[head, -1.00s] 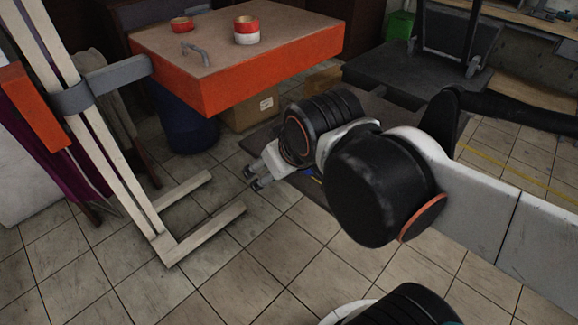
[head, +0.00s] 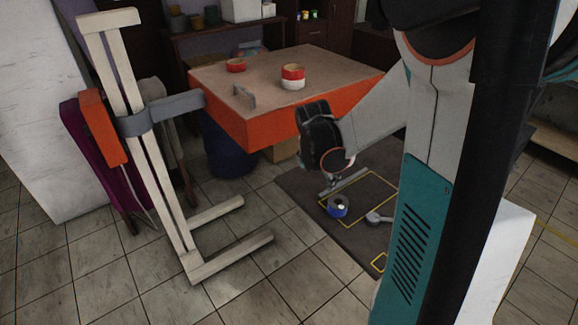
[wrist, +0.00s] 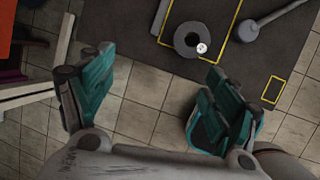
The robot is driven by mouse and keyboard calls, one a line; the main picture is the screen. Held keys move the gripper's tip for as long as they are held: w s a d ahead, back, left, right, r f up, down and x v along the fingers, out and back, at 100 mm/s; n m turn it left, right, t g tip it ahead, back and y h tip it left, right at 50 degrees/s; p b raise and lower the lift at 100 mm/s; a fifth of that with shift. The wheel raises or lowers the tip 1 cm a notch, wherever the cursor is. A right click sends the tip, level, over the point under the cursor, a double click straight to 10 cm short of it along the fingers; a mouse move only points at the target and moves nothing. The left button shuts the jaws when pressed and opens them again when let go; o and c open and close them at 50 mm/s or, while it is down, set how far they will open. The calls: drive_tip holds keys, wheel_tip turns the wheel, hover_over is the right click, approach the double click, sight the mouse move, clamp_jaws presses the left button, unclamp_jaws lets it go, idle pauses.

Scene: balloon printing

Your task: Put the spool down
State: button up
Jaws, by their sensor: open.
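The spool, a ring-shaped roll with a blue side (head: 336,211), lies on the dark floor mat (head: 302,192) in the head view. In the wrist view the spool (wrist: 181,40) looks grey with a dark hole and a small bright spot, ahead of the fingers and apart from them. My gripper (wrist: 158,97) is open, with its teal fingers wide apart and only floor tiles between them. In the head view my wrist hangs above the mat near the spool, and the fingers are hard to make out.
Yellow outlines and a grey long-handled tool (head: 376,218) are on the mat beside the spool. An orange-sided table (head: 262,126) with red and white rolls (head: 293,77) stands behind. A pale wooden stand (head: 232,258) is at left. Tiles in front are clear.

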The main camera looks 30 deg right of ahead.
drive_tip(key=s+d+f+n+g, duration=0.1)
drive_tip(key=s+d+f+n, duration=0.2)
drive_tip(key=s+d+f, duration=0.1)
drive_tip(key=b, duration=0.2)
approach(338, 204)
drive_tip(key=shift+s+d+f+y, duration=0.1)
drive_tip(key=shift+s+f+y, duration=0.1)
drive_tip(key=shift+f, duration=0.15)
drive_tip(key=shift+s+d+f+y, duration=0.1)
drive_tip(key=shift+s+f+y, duration=0.1)
drive_tip(key=shift+f, duration=0.15)
drive_tip(key=shift+b+x, duration=1.35)
drive_tip(key=shift+x, duration=2)
drive_tip(key=shift+w+r, duration=0.1)
drive_tip(key=shift+r, duration=0.05)
drive_tip(key=c, duration=1.2)
